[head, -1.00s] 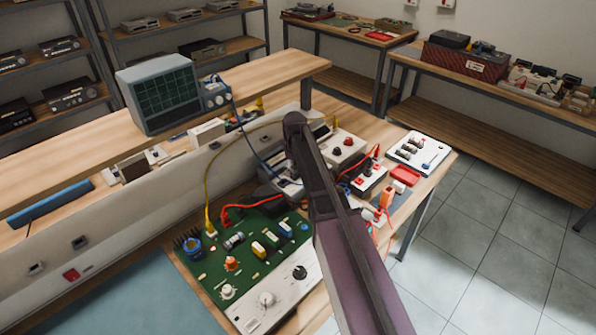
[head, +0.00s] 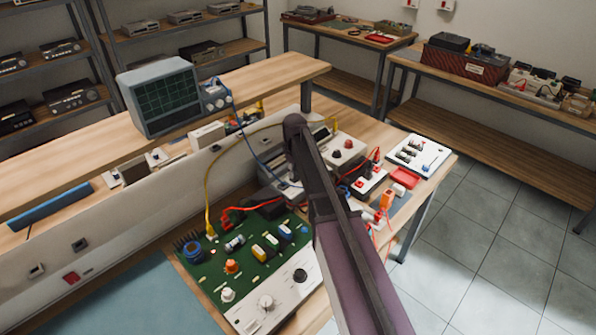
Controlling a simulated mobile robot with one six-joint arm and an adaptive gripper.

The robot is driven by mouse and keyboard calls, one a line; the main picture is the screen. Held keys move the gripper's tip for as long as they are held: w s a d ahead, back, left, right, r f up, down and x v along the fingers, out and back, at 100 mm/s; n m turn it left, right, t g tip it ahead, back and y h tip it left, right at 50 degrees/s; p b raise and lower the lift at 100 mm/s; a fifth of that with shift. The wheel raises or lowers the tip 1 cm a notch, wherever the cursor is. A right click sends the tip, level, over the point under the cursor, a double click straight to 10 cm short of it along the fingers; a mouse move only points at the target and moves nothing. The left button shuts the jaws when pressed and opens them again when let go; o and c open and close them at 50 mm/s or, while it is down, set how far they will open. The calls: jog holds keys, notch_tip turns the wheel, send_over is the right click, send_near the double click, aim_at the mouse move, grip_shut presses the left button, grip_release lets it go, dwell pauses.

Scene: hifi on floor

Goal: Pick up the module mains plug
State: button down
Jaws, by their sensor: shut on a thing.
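My arm (head: 335,215) rises from the bottom of the head view to a dark joint and hides what lies behind it. A short stretch of a dark link shows at its left edge. My gripper is hidden behind the arm, so its jaws and anything between them do not show. I cannot pick out the module mains plug with certainty. A yellow cable runs down to a yellow plug (head: 211,233) at the back left of the green circuit board (head: 245,262). A red cable (head: 238,211) curves along the board's back edge.
An oscilloscope (head: 163,97) stands on the raised shelf. A white panel with knobs (head: 268,302) fronts the board. Right of my arm are a meter box (head: 343,150), a red tray (head: 405,178) and a white tray (head: 419,153). The blue mat (head: 140,298) at the left is clear.

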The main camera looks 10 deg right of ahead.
aim_at(295, 168)
jog(key=shift+r+p, duration=1.5)
jog(key=shift+r, duration=0.15)
jog(key=s+r+p, duration=0.1)
jog(key=s, duration=1.5)
jog(key=shift+d+r, duration=0.2)
jog(key=shift+a, duration=0.1)
